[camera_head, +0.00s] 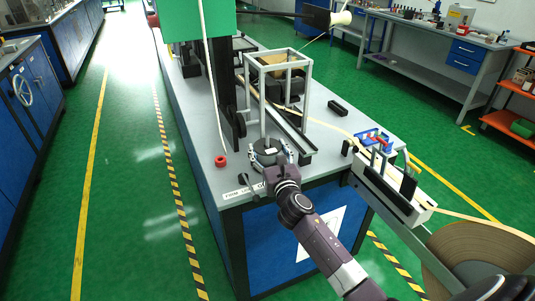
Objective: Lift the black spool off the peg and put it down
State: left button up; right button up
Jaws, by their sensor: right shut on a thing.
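The black spool (267,151) is a small dark round piece near the front end of the bench top. My right gripper (270,157) reaches it from the front, with a finger on each side, and is shut on it. The gripper hides the lower part of the spool. A thin grey upright (263,124) stands right behind or at the spool. I cannot tell whether it is the peg or a frame leg, or whether the spool is still around a peg. My left gripper is not in view.
The grey bench (202,140) carries a metal frame (309,88) and a black column (224,100) behind the spool. A red ring (221,161) lies to its left. A white tape guide (385,185) and large tape reel (470,252) are at right.

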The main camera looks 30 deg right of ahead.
jog(key=shift+r, duration=0.15)
jog(key=shift+r, duration=0.6)
notch_tip(320, 180, up, 19)
jog(key=p, duration=0.4)
jog(key=shift+f, duration=0.15)
jog(key=shift+f, duration=0.1)
